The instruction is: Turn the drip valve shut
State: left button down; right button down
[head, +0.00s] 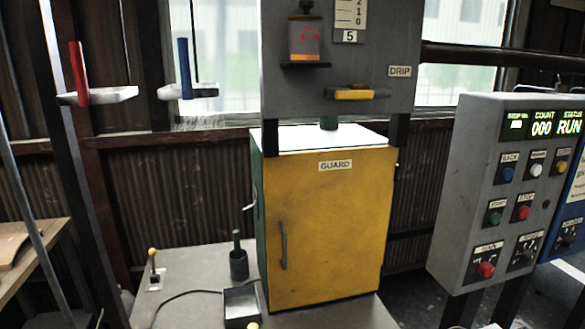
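The drip valve's yellow handle (354,94) is on the grey panel (385,40), below and left of the DRIP label (400,71). A small oiler with an orange-red lower part (305,48) is on the same panel, to the left of the valve. A dark green piece (328,123) shows below the panel, above the guard's top. Neither of my grippers is in view.
A yellow guard cabinet (345,230) with a handle stands below the panel, its door closed. A control box (500,190) with buttons and a RUN display stands at right. Red (79,72) and blue (185,66) upright handles are at left. A small yellow-knobbed lever (153,262) stands on the bench.

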aim_at(360, 94)
jog(key=k+l+z, duration=0.15)
jog(key=z, duration=0.2)
jog(key=k+l+z, duration=0.1)
jog(key=l+z, duration=0.6)
jog(key=k+j, duration=0.05)
jog(key=j, duration=0.05)
